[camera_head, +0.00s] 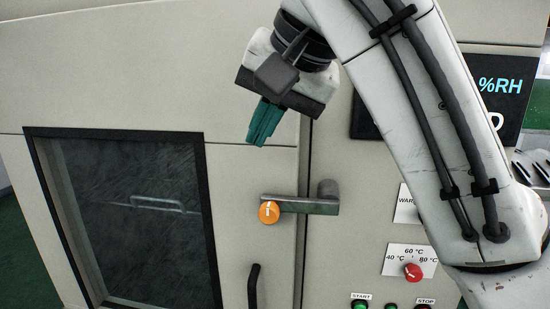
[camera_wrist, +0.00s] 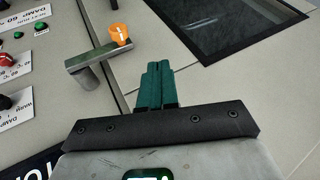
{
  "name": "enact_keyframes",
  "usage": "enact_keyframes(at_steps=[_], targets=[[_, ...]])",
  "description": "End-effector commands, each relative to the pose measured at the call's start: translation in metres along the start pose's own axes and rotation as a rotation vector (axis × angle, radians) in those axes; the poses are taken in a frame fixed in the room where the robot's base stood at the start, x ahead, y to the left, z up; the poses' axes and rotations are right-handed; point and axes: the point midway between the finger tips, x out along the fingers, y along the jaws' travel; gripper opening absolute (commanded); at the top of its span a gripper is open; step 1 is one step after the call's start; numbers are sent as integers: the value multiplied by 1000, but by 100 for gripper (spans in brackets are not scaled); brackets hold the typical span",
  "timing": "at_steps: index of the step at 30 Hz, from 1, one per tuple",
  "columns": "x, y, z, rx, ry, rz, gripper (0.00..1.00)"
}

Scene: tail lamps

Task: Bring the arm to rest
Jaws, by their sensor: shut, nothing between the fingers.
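My gripper (camera_head: 262,124) has teal fingers that are shut together with nothing between them. In the head view it hangs in front of the beige cabinet (camera_head: 250,80), above the metal door handle (camera_head: 315,206) and apart from it. My arm rises from the lower right and bends down to the gripper at the top middle. In the wrist view my gripper's fingers (camera_wrist: 157,82) point at the cabinet front, with the handle (camera_wrist: 88,62) to their upper left.
The door has a dark window (camera_head: 130,210) at left. A red dial (camera_head: 413,271) marked with temperatures and green START (camera_head: 359,304) and red STOP buttons are at lower right. A dark display (camera_head: 505,90) stands behind my arm.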

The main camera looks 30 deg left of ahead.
Motion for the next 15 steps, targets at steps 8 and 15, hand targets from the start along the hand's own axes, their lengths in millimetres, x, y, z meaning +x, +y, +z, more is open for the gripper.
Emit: enact_keyframes(at_steps=[8,15], targets=[[-10,-10,0,1,1,0,0],[-10,-10,-1,1,1,-1,0]])
